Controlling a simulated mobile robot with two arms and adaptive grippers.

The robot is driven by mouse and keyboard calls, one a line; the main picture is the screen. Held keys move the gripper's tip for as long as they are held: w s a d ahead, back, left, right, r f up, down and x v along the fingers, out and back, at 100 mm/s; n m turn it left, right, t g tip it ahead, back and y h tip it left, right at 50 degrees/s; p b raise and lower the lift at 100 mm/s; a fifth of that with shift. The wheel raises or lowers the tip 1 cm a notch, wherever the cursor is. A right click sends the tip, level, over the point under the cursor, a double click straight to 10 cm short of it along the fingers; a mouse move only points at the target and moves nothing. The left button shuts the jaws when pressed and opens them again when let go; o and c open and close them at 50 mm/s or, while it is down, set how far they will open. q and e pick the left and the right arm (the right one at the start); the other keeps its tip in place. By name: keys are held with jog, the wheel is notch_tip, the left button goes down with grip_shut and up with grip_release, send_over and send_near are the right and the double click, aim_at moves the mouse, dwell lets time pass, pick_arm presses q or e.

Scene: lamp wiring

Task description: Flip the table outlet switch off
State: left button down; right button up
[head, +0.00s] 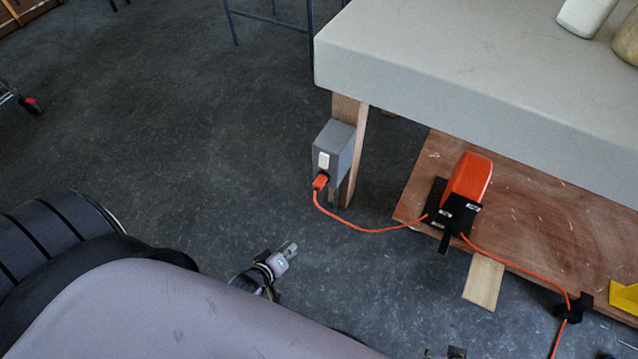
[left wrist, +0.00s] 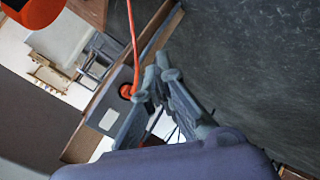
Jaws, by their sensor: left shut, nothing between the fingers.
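The grey outlet box (head: 346,141) is fixed to the wooden table leg (head: 352,111). Its white switch (head: 323,160) faces my side, with an orange plug (head: 320,182) in the socket below it. In the left wrist view the box (left wrist: 124,78) appears tilted, with the pale switch (left wrist: 108,119) and the plug (left wrist: 126,91) beside the fingers. My left gripper (head: 289,248) is shut and empty, below and left of the box in the head view. Its fingertips (left wrist: 160,76) show close to the plug in the wrist view; any contact is unclear.
An orange cord (head: 370,229) runs from the plug to an orange block (head: 467,180) in a black holder on the wooden lower shelf (head: 540,200). The grey tabletop (head: 470,60) overhangs the box. The dark floor (head: 200,130) left of the leg is clear.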

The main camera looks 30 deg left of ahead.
aim_at(323, 167)
pick_arm(q)
jog(key=w+a+r+n+t+b, duration=0.2)
jog(key=w+r+n+t+b, duration=0.3)
jog(key=r, duration=0.5)
jog(key=w+n+b, duration=0.2)
jog(key=w+b, duration=0.1)
jog(key=shift+w+a+r+t, duration=0.15)
jog(key=shift+a+r+t, duration=0.1)
jog(key=shift+r+t, duration=0.15)
pick_arm(e)
notch_tip(323, 167, up, 11)
jog(key=t, duration=0.1)
jog(key=shift+s+d+f, duration=0.15)
jog(key=shift+s+d, duration=0.05)
pick_arm(q)
jog(key=shift+f, duration=0.1)
